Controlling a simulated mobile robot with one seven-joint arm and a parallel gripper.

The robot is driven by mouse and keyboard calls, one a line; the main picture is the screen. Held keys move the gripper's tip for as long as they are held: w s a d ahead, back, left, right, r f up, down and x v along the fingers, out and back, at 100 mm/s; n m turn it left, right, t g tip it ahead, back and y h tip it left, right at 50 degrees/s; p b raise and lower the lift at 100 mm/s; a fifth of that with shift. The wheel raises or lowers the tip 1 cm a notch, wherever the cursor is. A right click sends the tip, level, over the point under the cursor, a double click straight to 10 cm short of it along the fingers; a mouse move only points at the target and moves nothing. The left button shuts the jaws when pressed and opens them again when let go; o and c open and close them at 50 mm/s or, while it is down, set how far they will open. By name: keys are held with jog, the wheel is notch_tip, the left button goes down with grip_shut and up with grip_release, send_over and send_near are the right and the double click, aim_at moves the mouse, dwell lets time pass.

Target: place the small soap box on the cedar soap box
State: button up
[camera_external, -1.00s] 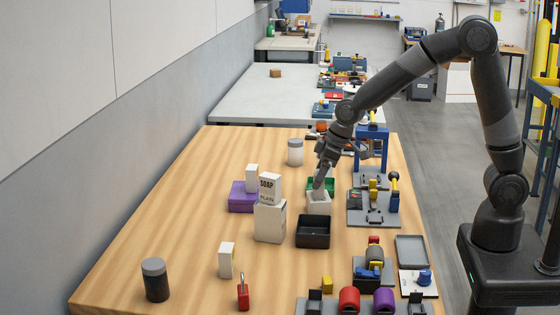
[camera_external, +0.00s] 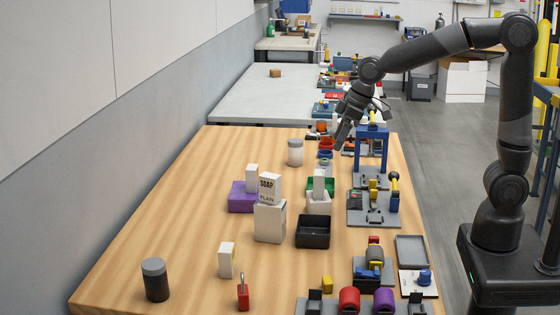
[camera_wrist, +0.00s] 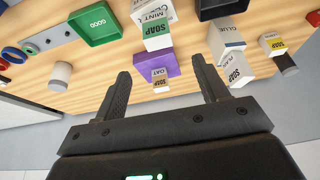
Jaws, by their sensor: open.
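A small white soap box (camera_external: 319,183) stands upright on a larger white box (camera_external: 318,203) beside the green tray. In the wrist view, which is upside down, the small box (camera_wrist: 158,38) has a green label reading SOAP; the box under it (camera_wrist: 150,12) seems to read MINT. I can read no cedar label. My gripper (camera_external: 341,137) is open and empty, above and behind this stack, apart from it. Its two fingers (camera_wrist: 160,68) show spread in the wrist view.
A plain soap box (camera_external: 269,188) stands on a tall white box (camera_external: 270,222) to the left. A purple tray (camera_external: 240,203) holds another small box (camera_external: 252,177). The black tray (camera_external: 313,240) is empty. Fixtures crowd the right; the table's left side is mostly clear.

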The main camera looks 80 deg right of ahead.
jog(key=s+a+r, duration=0.1)
jog(key=s+a, duration=0.2)
jog(key=s, duration=0.8)
jog(key=s+a+r+t, duration=0.1)
jog(key=s+a, duration=0.3)
jog(key=s, duration=0.8)
jog(key=shift+s+a+r, duration=0.3)
jog(key=shift+r, duration=0.05)
